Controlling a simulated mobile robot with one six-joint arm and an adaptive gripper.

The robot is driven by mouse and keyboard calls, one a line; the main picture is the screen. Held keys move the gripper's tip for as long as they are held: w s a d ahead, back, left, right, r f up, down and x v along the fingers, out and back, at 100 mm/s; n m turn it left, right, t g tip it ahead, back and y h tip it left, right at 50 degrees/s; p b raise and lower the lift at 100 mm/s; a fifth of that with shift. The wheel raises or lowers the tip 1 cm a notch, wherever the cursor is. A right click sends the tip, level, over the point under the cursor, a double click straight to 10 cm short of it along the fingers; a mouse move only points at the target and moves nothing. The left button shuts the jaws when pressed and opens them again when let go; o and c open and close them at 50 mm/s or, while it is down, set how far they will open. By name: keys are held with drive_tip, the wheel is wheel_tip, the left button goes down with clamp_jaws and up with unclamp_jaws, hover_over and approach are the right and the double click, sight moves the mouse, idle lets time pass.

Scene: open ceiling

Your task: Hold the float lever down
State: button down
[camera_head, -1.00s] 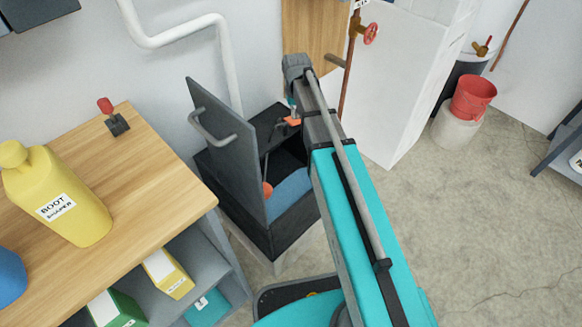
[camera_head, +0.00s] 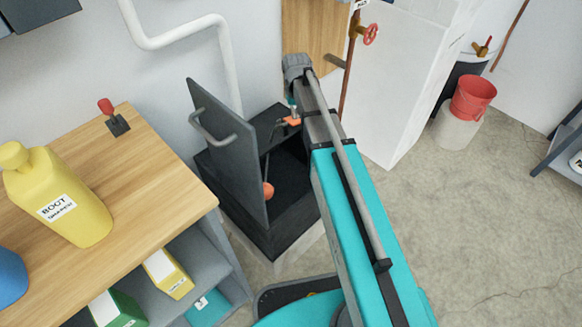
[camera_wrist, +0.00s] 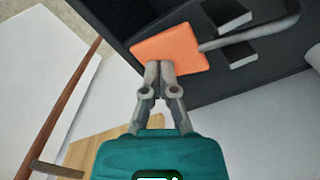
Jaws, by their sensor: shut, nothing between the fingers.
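The float lever shows in the head view as an orange paddle (camera_head: 292,122) at the tank's back wall, a thin rod, and an orange ball (camera_head: 268,190) low inside the tank. In the wrist view the orange paddle (camera_wrist: 168,47) sits on a grey rod just beyond my fingertips. My gripper (camera_wrist: 159,68) is shut and empty, its tips at the paddle's near edge and seemingly against it. The dark tank (camera_head: 262,240) stands open with its lid (camera_head: 228,145) raised. My arm hides part of the tank's right side.
A white cabinet (camera_head: 405,90) and a copper pipe with a red valve (camera_head: 370,34) are behind my arm.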

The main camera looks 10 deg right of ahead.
drive_tip(key=shift+r+p, duration=3.3)
drive_tip(key=shift+r, duration=0.15)
drive_tip(key=s, duration=1.9)
wheel_tip(320, 180, up, 28)
drive_tip(key=p, duration=2.8)
drive_tip(key=shift+s+d+m, duration=0.2)
drive_tip(key=shift+m, duration=0.2)
drive_tip(key=shift+f, duration=0.15)
